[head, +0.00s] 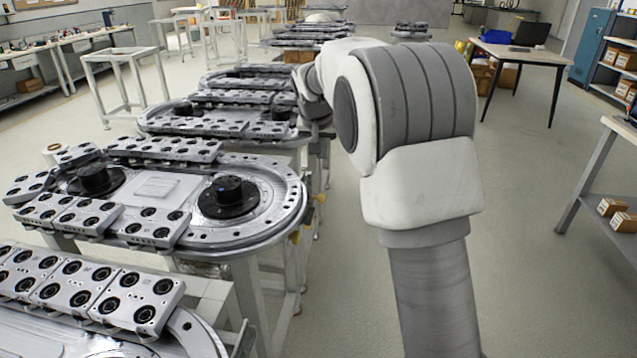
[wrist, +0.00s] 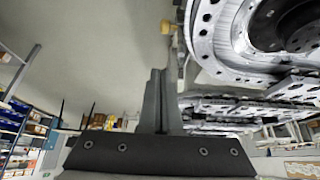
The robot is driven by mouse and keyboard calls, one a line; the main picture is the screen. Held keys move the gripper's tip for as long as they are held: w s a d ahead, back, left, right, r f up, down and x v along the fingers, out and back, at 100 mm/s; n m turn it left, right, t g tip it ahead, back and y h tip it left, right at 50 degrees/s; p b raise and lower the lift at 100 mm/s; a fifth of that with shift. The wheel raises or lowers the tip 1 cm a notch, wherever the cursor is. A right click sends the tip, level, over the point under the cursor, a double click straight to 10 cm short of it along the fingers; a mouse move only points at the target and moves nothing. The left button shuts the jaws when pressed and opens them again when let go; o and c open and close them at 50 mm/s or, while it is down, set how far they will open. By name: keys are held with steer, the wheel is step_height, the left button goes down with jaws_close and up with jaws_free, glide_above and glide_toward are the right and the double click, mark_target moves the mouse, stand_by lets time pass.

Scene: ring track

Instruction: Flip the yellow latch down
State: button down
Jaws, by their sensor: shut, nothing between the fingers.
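In the wrist view my gripper (wrist: 158,72) is shut and empty, its two dark fingers pressed together. A small yellow part (wrist: 167,28), which looks like the latch, shows just beyond the fingertips, beside the rim of a ring track (wrist: 213,66). It looks apart from the fingers, but the exact gap is hard to judge. In the head view small yellow parts (head: 294,237) show under the right end of the near ring track (head: 290,190). I cannot tell which is the one by my gripper, or the latch's exact angle. My arm hides part of that area.
More ring tracks (head: 262,75) stand in a row behind the near one, carrying several grey carriages (head: 150,225). The floor (head: 540,200) to the right is clear up to a shelf bench (head: 590,170). A table (head: 520,52) with a laptop stands at the back right.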

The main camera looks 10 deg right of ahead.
steer(key=shift+w+a+f, duration=0.15)
steer(key=shift+w+f, duration=0.2)
steer(key=shift+w, duration=0.3)
steer(key=b, duration=0.2)
glide_above(322, 195)
steer(key=f, duration=0.8)
steer(key=shift+w+f, duration=0.2)
steer(key=shift+w, duration=0.1)
steer(key=f, duration=0.3)
steer(key=shift+s+f, duration=0.15)
steer(key=shift+s, duration=0.05)
steer(key=shift+s+f+b, duration=0.1)
steer(key=shift+f+b, duration=0.2)
steer(key=shift+f, duration=0.15)
